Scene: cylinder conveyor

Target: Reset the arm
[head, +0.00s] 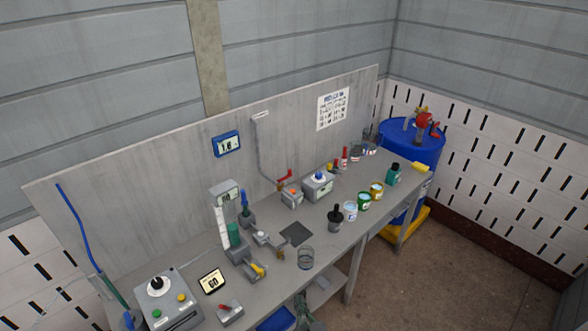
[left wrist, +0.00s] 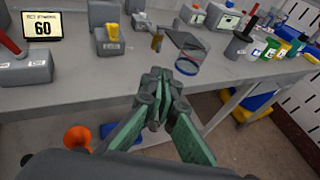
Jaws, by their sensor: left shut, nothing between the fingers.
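My left gripper (head: 306,302) shows small at the bottom of the head view, in front of the workbench's (head: 345,252) front edge. In the left wrist view the gripper (left wrist: 156,82) has its green-padded fingers together at the tips, with nothing between them. It is apart from the bench things. A clear beaker with a blue band (head: 306,259) stands on the bench beyond it; the beaker also shows in the left wrist view (left wrist: 189,62). My right gripper is in neither view.
A control box (head: 178,313), a small display (head: 212,281) and several valve fixtures crowd the bench. Several paint cups (head: 364,201) stand farther right, before a blue barrel (head: 425,150). An orange funnel (left wrist: 77,137) is below the bench edge. The floor (head: 460,250) at right is clear.

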